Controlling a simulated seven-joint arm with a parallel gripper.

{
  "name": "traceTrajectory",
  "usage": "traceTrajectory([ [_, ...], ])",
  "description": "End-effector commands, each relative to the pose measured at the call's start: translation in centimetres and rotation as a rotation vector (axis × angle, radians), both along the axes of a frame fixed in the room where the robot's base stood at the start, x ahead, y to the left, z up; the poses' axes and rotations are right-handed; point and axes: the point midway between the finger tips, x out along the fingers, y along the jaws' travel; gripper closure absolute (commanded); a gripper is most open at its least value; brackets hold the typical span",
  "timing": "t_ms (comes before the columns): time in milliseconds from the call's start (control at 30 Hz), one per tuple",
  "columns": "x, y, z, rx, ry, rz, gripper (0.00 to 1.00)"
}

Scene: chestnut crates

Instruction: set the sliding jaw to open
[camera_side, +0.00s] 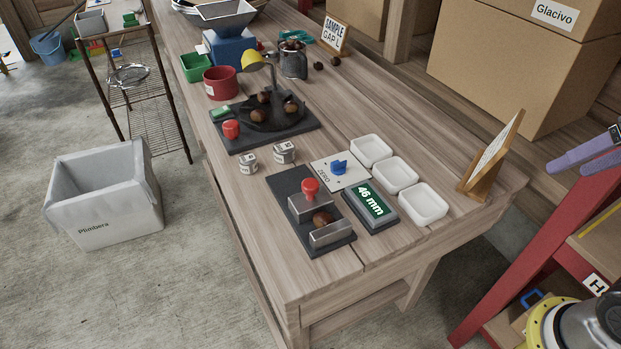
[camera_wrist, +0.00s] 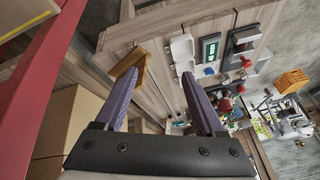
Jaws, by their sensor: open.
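The jaw gauge is a dark plate (camera_side: 290,182) on the bench, also in the wrist view. Its sliding jaw (camera_side: 298,208) is a metal block with a red knob (camera_side: 310,186). The fixed jaw (camera_side: 331,235) stands in front of it. A brown chestnut (camera_side: 322,218) sits between the jaws; I cannot tell whether both touch it. A display (camera_side: 371,203) beside the plate reads 46 mm. My gripper (camera_wrist: 158,76) has purple fingers, open and empty. In the side view it is at the right edge, well away from the gauge, off the bench's right side.
A blue knob (camera_side: 339,167) on a white ZERO panel and several white dishes (camera_side: 396,173) stand right of the gauge. Two small tins (camera_side: 284,152) and a dark chestnut tray (camera_side: 244,143) lie behind it. A wooden sign stand (camera_side: 492,160) and red shelf frame (camera_side: 540,245) are near my gripper.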

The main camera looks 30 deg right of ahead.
Motion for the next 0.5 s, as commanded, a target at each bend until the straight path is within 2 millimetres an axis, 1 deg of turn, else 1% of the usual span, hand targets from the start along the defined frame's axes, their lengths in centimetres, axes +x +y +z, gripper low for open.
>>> traceTrajectory([
  [33,1.0,0.2,1.5,0.027,0.007,-0.044,0.29],
  [167,3.9,1.0,5.0,0.099,0.039,-0.16,0.29],
  [200,5.0,1.4,6.1,0.119,0.052,-0.196,0.29],
  [267,6.9,2.1,7.6,0.149,0.077,-0.247,0.29],
  [300,8.2,2.7,8.4,0.167,0.094,-0.281,0.29],
  [367,10.2,3.6,9.5,0.19,0.119,-0.324,0.29],
  [400,11.5,4.4,10.1,0.203,0.137,-0.351,0.29],
  [467,13.5,5.6,10.7,0.218,0.163,-0.387,0.29],
  [500,14.8,6.4,11.0,0.225,0.18,-0.409,0.29],
])
